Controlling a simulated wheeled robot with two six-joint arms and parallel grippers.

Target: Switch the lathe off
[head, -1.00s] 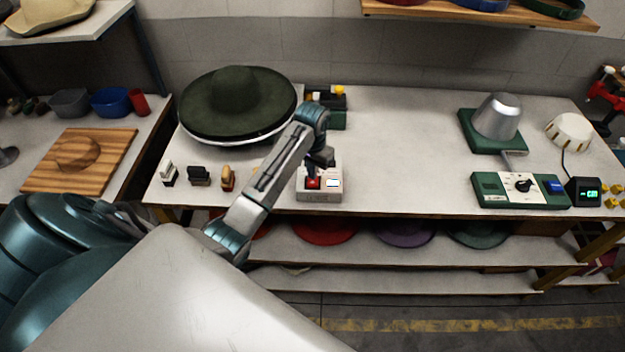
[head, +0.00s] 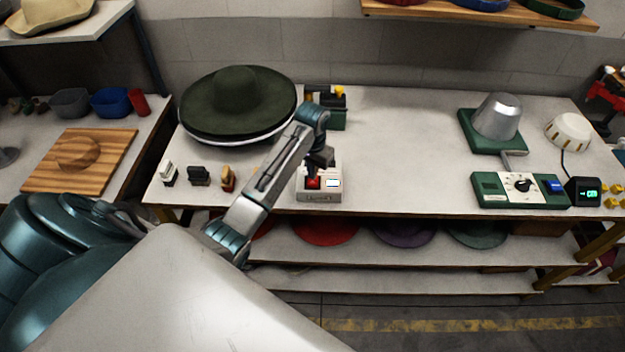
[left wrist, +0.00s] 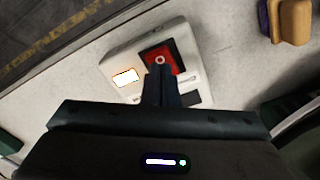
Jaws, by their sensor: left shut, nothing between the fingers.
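A small beige switch box (head: 319,196) stands near the front edge of the bench. It has a red rocker switch (head: 313,183) and a lit white window beside it. The box also shows in the left wrist view (left wrist: 120,62), with the red switch marked by a round symbol (left wrist: 160,56). My left gripper (head: 315,172) is shut and empty, its tips right over the red switch and covering part of it. I cannot tell whether the tips touch it. A dark green wide-brimmed hat (head: 232,98) lies on the round plate behind. My right gripper is out of view.
Small tools, including a wooden-topped one (head: 228,178), stand left of the box. A green unit with a yellow knob (head: 335,108) stands behind. A green control panel (head: 490,188) and a metal hat block (head: 497,117) are at the right. The bench middle is clear.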

